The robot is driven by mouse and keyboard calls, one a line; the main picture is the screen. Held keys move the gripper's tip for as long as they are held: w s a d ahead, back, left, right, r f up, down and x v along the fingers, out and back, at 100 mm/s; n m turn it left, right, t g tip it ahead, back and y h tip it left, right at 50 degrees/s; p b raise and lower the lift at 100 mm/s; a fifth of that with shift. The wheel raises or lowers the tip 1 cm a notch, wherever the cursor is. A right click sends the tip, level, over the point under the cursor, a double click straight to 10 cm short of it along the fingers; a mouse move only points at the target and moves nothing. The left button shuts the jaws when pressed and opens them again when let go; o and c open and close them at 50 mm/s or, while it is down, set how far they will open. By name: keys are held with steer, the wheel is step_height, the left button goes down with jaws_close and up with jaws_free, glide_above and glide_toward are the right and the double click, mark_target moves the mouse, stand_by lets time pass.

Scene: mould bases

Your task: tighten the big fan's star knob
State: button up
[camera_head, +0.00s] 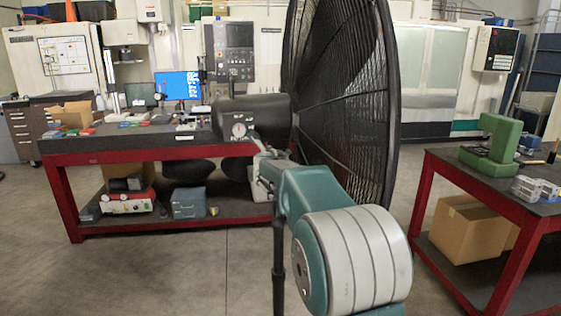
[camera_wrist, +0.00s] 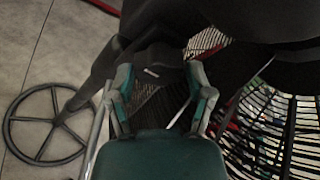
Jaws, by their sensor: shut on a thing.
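The big fan shows its black wire cage (camera_head: 345,100) and dark motor housing (camera_head: 255,116) in the head view. Its black pole (camera_head: 278,265) runs down below the housing. In the wrist view the fan's round spoked base (camera_wrist: 47,122) is at the left and its cage (camera_wrist: 275,130) at the right. My gripper (camera_head: 262,168) is just below the motor housing. In the wrist view my gripper (camera_wrist: 160,75) has its fingers on both sides of a dark part, the star knob (camera_wrist: 157,58), and is shut on it. The knob's star shape is not clear, and it is hidden in the head view.
A red-framed workbench (camera_head: 150,150) with small items stands behind at the left. Another red-framed table (camera_head: 500,185) with green blocks (camera_head: 492,145) is at the right, a cardboard box (camera_head: 468,230) beneath it. The floor at the lower left is clear.

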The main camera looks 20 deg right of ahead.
steer(key=shift+d+f+m+y, duration=0.1)
steer(key=shift+f+m+y, duration=0.05)
steer(key=shift+m+y, duration=0.95)
steer(key=shift+f+m+y, duration=0.15)
steer(key=shift+m+y, duration=0.55)
steer(key=shift+m, duration=0.8)
steer(key=shift+f, duration=0.1)
steer(key=o, duration=1.1)
steer(key=shift+r, duration=0.2)
steer(key=shift+r, duration=0.1)
steer(key=shift+r+t, duration=0.1)
steer(key=shift+t, duration=0.2)
